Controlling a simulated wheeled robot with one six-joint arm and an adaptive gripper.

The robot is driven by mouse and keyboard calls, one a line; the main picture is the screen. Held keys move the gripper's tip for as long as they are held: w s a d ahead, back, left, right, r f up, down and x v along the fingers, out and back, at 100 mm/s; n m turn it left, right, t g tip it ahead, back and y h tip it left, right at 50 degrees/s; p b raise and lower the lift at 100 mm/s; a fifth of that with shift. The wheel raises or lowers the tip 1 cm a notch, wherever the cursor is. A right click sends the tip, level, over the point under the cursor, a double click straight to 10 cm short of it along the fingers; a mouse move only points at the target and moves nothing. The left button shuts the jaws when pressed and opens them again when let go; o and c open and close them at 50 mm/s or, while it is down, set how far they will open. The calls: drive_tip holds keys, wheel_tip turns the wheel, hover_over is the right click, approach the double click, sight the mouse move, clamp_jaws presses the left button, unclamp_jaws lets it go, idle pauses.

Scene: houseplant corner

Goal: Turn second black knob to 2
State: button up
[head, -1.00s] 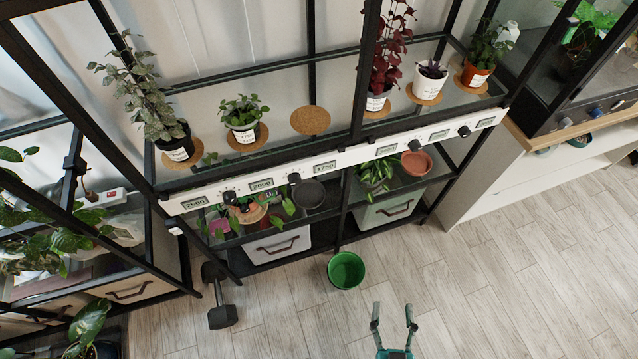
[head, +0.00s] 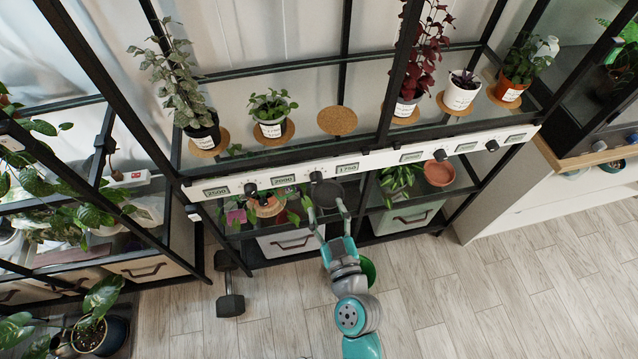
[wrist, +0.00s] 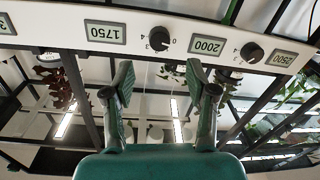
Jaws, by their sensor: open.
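A white strip (head: 370,165) along the shelf front carries black knobs and small number displays. From the left, the first black knob (head: 250,189) is beside the 2500 display, and the second black knob (head: 316,177) is between the 2000 and 1750 displays. The second knob also shows in the wrist view (wrist: 159,39), where the picture is upside down, with small digits around it; its setting is too small to read. My gripper (head: 327,208) is open and empty, just below and in front of the second knob. In the wrist view its fingers (wrist: 160,78) straddle the knob's line, apart from it.
Further right on the strip are a third knob (head: 440,155) and a fourth knob (head: 492,145). Potted plants stand on the glass shelf above. A green pot (head: 367,268) on the floor is partly behind my arm.

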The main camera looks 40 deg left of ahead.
sight(318, 182)
drive_tip(key=x, duration=0.7)
drive_tip(key=shift+w+a, duration=0.2)
drive_tip(key=shift+a, duration=0.05)
clamp_jaws()
